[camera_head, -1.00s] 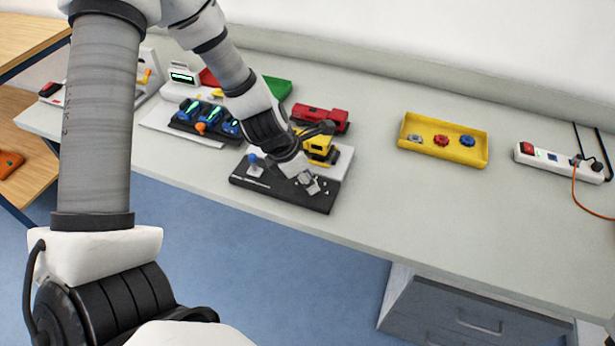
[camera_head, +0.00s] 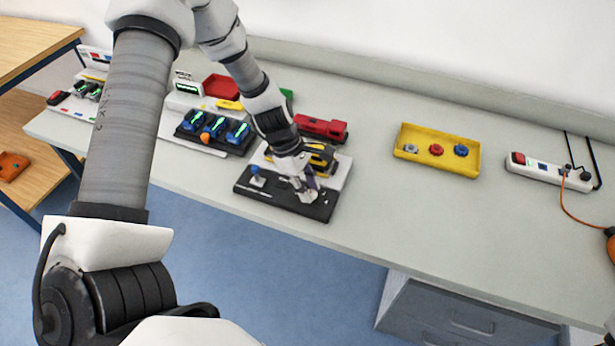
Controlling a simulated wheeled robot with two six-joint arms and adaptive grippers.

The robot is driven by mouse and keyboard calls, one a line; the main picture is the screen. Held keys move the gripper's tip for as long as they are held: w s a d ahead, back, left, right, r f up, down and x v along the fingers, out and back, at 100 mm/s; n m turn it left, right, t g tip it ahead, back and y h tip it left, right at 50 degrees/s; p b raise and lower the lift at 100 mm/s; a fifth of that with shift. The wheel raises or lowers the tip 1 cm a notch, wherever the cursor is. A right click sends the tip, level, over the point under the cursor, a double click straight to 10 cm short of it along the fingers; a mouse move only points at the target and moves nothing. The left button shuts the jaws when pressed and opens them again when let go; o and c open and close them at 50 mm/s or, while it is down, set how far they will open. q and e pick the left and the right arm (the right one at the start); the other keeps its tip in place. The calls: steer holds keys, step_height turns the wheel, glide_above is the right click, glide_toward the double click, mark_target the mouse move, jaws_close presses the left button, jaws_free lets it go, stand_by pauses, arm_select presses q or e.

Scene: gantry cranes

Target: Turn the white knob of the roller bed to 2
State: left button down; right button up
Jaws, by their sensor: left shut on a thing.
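The roller bed is a low unit on the bench with a black front panel (camera_head: 262,190) and a white body behind it. A small blue-topped lever (camera_head: 257,172) stands at the panel's left part. My left gripper (camera_head: 306,192) points down at the panel's right part, with its fingers shut at the place of the white knob. The fingers cover the knob almost wholly, so its pointer and setting cannot be read. My right gripper is not in view.
A black unit with several blue, green-lit parts (camera_head: 214,130) stands left of the roller bed. A red block (camera_head: 322,128) lies behind it. A yellow tray (camera_head: 408,153) with knobs and a white power strip (camera_head: 546,174) are to the right. Bare bench lies between.

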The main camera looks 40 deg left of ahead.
arm_select(q)
steer(key=m+g, duration=0.1)
steer(key=m, duration=0.1)
steer(key=shift+s+f+m+p, duration=0.1)
steer(key=shift+f+m+p, duration=0.05)
steer(key=shift+m+p, duration=0.25)
steer(key=shift+d+m+g, duration=0.1)
steer(key=shift+m+g, duration=0.6)
steer(key=shift+m, duration=0.7)
steer(key=shift+f, duration=0.1)
